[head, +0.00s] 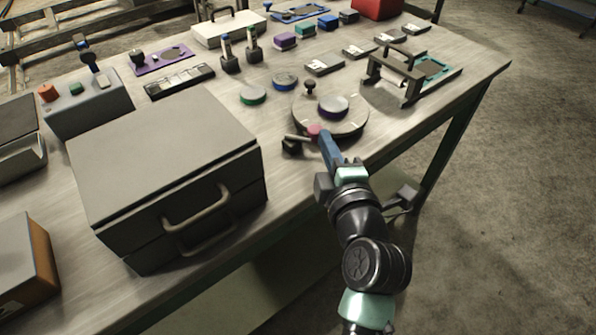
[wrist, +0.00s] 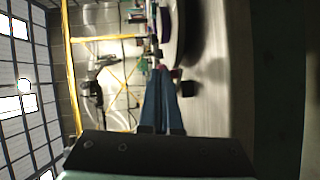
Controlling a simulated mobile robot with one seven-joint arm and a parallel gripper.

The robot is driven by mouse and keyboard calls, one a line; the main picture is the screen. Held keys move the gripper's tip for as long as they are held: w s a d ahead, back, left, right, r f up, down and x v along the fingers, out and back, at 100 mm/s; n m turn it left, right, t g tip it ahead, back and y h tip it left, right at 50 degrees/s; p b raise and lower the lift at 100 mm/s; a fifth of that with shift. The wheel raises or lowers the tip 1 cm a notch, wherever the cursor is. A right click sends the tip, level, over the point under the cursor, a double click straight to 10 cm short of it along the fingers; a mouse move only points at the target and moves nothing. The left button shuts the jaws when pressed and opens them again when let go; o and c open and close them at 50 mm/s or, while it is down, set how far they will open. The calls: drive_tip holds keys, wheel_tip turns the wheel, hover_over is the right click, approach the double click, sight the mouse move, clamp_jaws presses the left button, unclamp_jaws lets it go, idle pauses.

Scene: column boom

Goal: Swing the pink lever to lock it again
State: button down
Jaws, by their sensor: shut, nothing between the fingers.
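The pink lever knob (head: 315,130) is at the front left edge of a round grey turntable (head: 350,122) on the bench. A short grey bar and a dark block (head: 291,147) sit just left of the knob; how they join it is hard to tell. My gripper (head: 325,136) has its blue fingers shut and empty, with the tips right beside the pink knob; contact cannot be told.
A large grey drawer box (head: 165,155) is to the left. A handled frame (head: 395,75) is to the right. Green (head: 253,94) and blue (head: 285,80) discs lie behind.

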drive_tip(key=shift+w+d+b, duration=0.35)
drive_tip(key=shift+w+b, duration=0.3)
drive_tip(key=shift+b, duration=0.35)
drive_tip(key=shift+w+d+b, duration=0.3)
drive_tip(key=shift+w+b, duration=0.35)
drive_tip(key=shift+b, duration=0.3)
